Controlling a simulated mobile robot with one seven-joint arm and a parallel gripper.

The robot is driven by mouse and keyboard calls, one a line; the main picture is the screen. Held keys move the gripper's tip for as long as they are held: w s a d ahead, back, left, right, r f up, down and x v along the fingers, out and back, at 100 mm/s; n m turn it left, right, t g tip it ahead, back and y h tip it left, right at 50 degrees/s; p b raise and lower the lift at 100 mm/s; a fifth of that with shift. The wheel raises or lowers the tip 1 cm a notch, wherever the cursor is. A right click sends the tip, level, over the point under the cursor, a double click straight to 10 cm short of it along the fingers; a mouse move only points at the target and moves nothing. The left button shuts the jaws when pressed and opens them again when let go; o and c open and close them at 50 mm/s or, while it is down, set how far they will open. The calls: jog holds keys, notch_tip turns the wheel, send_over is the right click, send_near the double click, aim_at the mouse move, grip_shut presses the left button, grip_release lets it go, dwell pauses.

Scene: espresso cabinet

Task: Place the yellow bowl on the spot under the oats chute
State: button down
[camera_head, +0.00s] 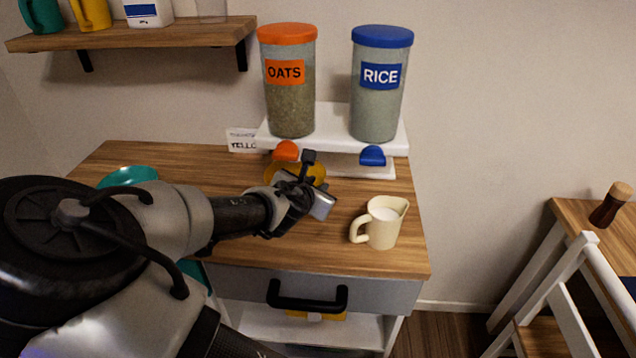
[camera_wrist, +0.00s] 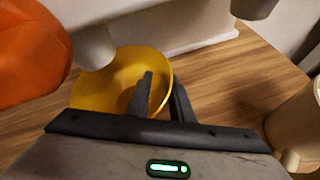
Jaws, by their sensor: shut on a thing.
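The yellow bowl (camera_head: 318,168) is at the front of the white dispenser, below the orange oats knob (camera_head: 286,151). My gripper (camera_wrist: 163,88) is shut on the bowl's near right rim, one finger inside and one outside. The bowl (camera_wrist: 88,92) looks roughly level in the wrist view, with the pale oats chute (camera_wrist: 94,46) over its far left part. I cannot tell whether its underside touches the surface. In the head view my gripper hides much of the bowl and the spot under it. The oats jar (camera_head: 290,95) stands above.
A cream pitcher (camera_head: 383,224) with white contents stands close to the right of my gripper. The rice jar (camera_head: 378,100) and its blue knob (camera_head: 372,156) are on the right. A teal bowl (camera_head: 128,175) is at the left. A drawer handle (camera_head: 307,297) sticks out in front.

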jog(key=shift+s+a+r, duration=0.1)
jog(key=c, duration=1.6)
grip_release()
jog(key=shift+o, duration=0.2)
jog(key=shift+s+a+r, duration=0.1)
jog(key=shift+s, duration=0.1)
jog(key=p+v, duration=0.4)
jog(key=v, duration=0.7)
jog(key=shift+s, duration=0.3)
